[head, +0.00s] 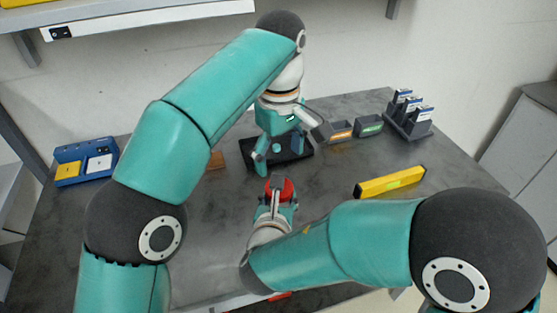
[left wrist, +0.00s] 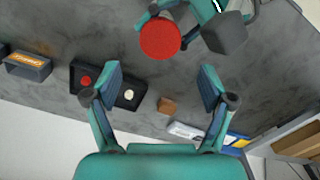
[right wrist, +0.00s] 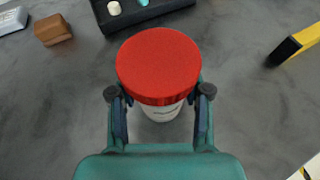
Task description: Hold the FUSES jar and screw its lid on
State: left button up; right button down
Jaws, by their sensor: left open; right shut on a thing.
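The jar (right wrist: 160,113) has a white body and stands upright in my right gripper (right wrist: 160,101), which is shut on it. A wide red lid (right wrist: 158,62) sits on top of the jar; I cannot tell how tight it is. The jar's label is mostly hidden under the lid. The lid also shows in the head view (head: 283,188) and in the left wrist view (left wrist: 160,39). My left gripper (head: 279,155) is open and empty, above the table behind the jar, apart from the lid. It also shows in the left wrist view (left wrist: 160,82).
A black tray (head: 300,158) holding small red and pale pieces lies behind the jar, with a brown block (right wrist: 52,30) beside it. Grey bins (head: 335,132) and a rack (head: 408,125) stand at back right. A yellow level (head: 390,182) lies right; a blue holder (head: 86,162) stands left.

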pick_arm(q)
jog(key=shift+f, duration=3.95)
jog(key=shift+c, duration=0.3)
